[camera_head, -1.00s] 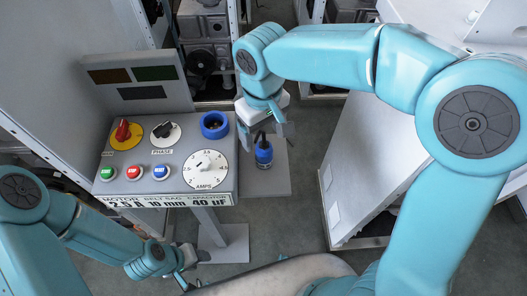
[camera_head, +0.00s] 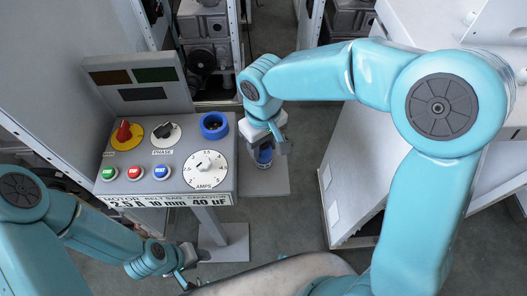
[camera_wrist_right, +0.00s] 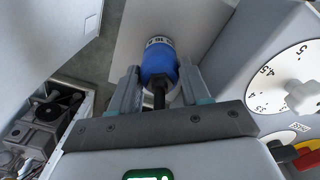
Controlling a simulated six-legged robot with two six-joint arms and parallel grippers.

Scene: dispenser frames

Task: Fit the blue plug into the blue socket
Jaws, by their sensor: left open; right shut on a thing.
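The blue plug (camera_head: 264,158) is upright above or on the small grey shelf at the right side of the panel; I cannot tell whether it touches the shelf. My right gripper (camera_head: 267,147) is shut on it from above. In the right wrist view the plug (camera_wrist_right: 157,62) sits between the two fingers, with its pale lettered end away from the palm and its dark cable towards it. The blue socket (camera_head: 214,125) is a round ring with a dark inside on the panel top, left of the plug. My left gripper (camera_head: 188,281) is open and empty, low in front of the panel.
The grey control panel (camera_head: 227,150) carries a red knob (camera_head: 123,131), a black knob, a white amps dial (camera_head: 205,170) and several buttons. The grey shelf (camera_head: 270,184) has bare room around the plug. A pale cabinet (camera_head: 345,190) stands to the right.

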